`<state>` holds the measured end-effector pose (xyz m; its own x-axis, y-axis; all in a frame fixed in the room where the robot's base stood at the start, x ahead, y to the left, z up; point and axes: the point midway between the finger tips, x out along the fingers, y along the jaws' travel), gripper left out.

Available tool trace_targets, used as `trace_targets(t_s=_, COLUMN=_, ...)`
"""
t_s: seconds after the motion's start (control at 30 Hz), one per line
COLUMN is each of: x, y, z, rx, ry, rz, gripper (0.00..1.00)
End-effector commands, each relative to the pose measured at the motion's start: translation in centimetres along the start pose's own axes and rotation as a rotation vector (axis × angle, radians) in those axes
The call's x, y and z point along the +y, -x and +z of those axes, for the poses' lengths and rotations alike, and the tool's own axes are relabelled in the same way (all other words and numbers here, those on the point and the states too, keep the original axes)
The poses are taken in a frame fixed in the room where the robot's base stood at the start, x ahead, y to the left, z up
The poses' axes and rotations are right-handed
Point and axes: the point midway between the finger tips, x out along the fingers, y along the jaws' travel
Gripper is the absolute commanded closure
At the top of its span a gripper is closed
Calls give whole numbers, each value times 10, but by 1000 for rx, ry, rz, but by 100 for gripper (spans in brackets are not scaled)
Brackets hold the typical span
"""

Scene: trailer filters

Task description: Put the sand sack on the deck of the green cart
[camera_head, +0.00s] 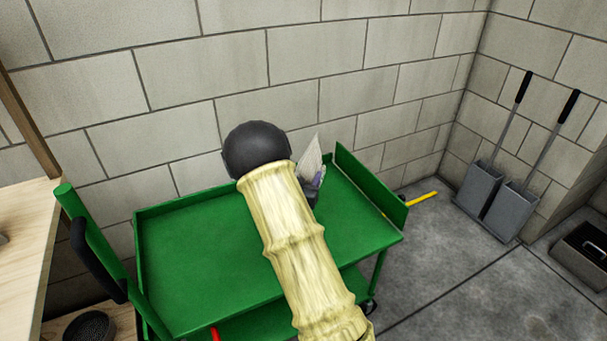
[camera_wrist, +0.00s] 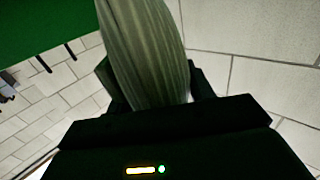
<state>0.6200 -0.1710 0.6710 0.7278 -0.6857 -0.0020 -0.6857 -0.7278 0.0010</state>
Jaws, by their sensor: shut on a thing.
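The sand sack (camera_head: 312,155) shows in the head view as a pale, pointed shape above the back right part of the cart. In the wrist view the striped, greyish sack (camera_wrist: 145,45) stands between the dark fingers. My gripper (camera_head: 314,184) is shut on it. The green cart (camera_head: 195,275) has a flat, bare-looking deck with a raised plate at its right end. My arm hides part of the deck and some of the sack. I cannot tell whether the sack touches the deck. Green also fills the upper left of the wrist view (camera_wrist: 35,40).
A block wall (camera_head: 200,80) runs close behind the cart. A wooden bench (camera_head: 25,240) stands at the left, near the cart's handle (camera_head: 95,255). Two long-handled dustpans (camera_head: 495,200) lean at the right wall. A dark box (camera_head: 585,250) sits at the right edge.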

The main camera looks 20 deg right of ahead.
Motion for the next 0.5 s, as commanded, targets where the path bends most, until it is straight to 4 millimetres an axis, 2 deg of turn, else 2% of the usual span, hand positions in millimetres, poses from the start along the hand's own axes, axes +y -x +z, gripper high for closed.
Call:
trace_targets(t_s=0.27, x=0, y=-1, z=-4, rx=10, ry=-3, rz=1, gripper=100)
trace_targets(t_s=0.37, x=0, y=-1, z=2, rx=9, ry=-2, rz=1, gripper=100)
trace_targets(t_s=0.5, x=-1, y=0, z=20, rx=9, ry=-1, rz=-1, gripper=100)
